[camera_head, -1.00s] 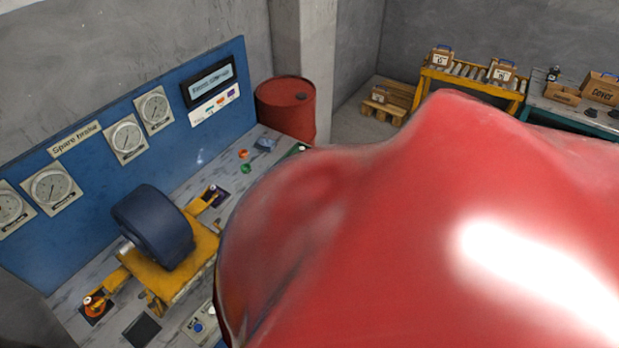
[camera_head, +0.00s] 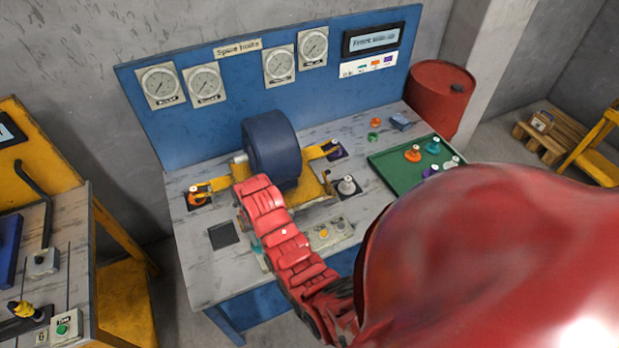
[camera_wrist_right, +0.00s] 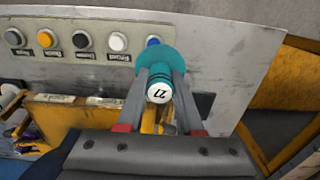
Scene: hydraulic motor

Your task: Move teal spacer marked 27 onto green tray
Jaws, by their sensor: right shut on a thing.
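The teal spacer marked 27 (camera_wrist_right: 154,63) is held between the two fingers of my right gripper (camera_wrist_right: 158,82), its white numbered end facing the wrist camera. In the head view my red right arm reaches over the bench front and mostly hides the gripper. The green tray (camera_head: 392,166) lies on the right part of the bench, to the right of the arm's end. On it stand an orange spacer (camera_head: 413,154), a teal one (camera_head: 433,146) and others in purple and white, partly hidden by my arm. My left gripper is out of view.
A dark blue motor drum (camera_head: 271,146) sits in a yellow cradle mid-bench. A dark square pad (camera_head: 223,235) lies bare at the front left. A white-topped spacer (camera_head: 347,186) stands on a pad right of the cradle. A button panel (camera_wrist_right: 75,45) is beside the gripper.

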